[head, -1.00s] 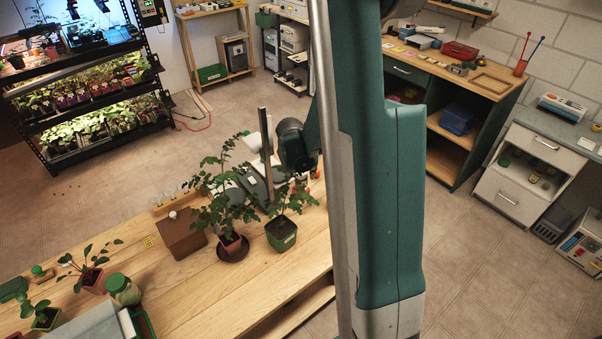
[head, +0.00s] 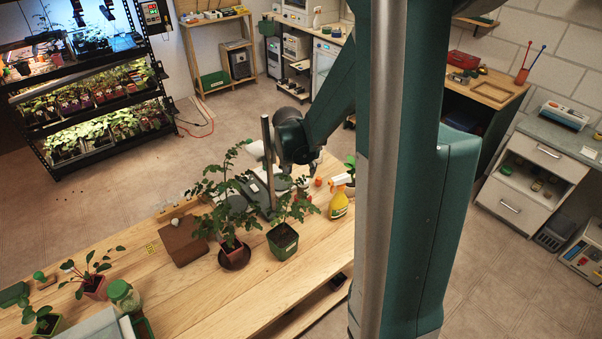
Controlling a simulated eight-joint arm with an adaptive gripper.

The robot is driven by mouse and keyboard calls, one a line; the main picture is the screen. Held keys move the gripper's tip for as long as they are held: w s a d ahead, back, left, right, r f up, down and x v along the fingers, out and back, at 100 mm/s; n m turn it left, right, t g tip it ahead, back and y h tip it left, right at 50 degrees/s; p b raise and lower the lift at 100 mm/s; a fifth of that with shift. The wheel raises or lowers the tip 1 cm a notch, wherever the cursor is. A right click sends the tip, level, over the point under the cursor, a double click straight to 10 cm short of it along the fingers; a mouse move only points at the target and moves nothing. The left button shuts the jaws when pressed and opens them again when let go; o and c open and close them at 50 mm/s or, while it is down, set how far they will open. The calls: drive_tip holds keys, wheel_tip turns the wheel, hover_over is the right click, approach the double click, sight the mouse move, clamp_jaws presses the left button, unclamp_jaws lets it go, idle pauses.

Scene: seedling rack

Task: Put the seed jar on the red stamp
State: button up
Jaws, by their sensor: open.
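A clear jar with a green lid (head: 123,296) stands upright at the front left of the wooden table and looks like the seed jar. I cannot make out a red stamp for certain. A small orange-red thing (head: 318,182) is on the table's far part, too small to identify. A green-knobbed stamp (head: 39,275) is at the table's left edge. My arm's wrist is above the far part of the table, behind the potted plants, well away from the jar. I cannot make out the gripper's fingers there.
Two leafy potted plants (head: 284,241) (head: 234,254) stand mid-table, beside a dark post (head: 268,160). A yellow spray bottle (head: 339,203) stands on the right. A brown block (head: 184,241) lies to the left of the plants. Bare wood (head: 190,290) lies between jar and plants.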

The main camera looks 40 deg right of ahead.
drive_tip(key=shift+v, duration=1.05)
